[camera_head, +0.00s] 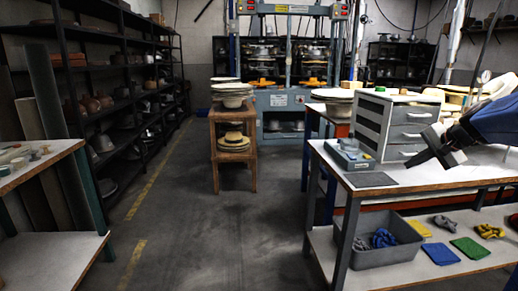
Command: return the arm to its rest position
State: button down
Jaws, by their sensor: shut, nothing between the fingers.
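My gripper (432,150) shows at the right edge of the head view, at the end of my blue arm (492,122). Its dark fingers point left and down and are together, with nothing between them. It hangs above the white top of the right workbench (425,178), in front of the grey drawer unit (398,125). I cannot tell whether it touches the drawer unit. The rest of the arm runs out of view to the right.
A small grey tray (350,160) and a dark mat (370,180) lie on the right bench. A grey bin (384,246) sits on its lower shelf. A wooden stand (214,150) with hats is in the aisle. The floor (220,230) in front is clear.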

jog(key=s+a+f+n+g, duration=0.2)
jog(key=s+a+f+n, duration=0.25)
jog(key=s+a, duration=0.7)
jog(key=s+a+f+n+g, duration=0.1)
jog(key=s+a+f+n, duration=0.35)
jog(key=s+a, duration=0.75)
jog(key=s+f+n+h, duration=0.1)
jog(key=s+f+n, duration=0.1)
jog(key=s, duration=0.3)
jog(key=s+f+n+h, duration=0.1)
jog(key=s+f, duration=0.3)
jog(key=s, duration=0.2)
jog(key=shift+s+f+n+g, duration=0.25)
jog(key=shift+s+n+g, duration=0.05)
jog(key=shift+n+g, duration=0.1)
jog(key=shift+d, duration=0.1)
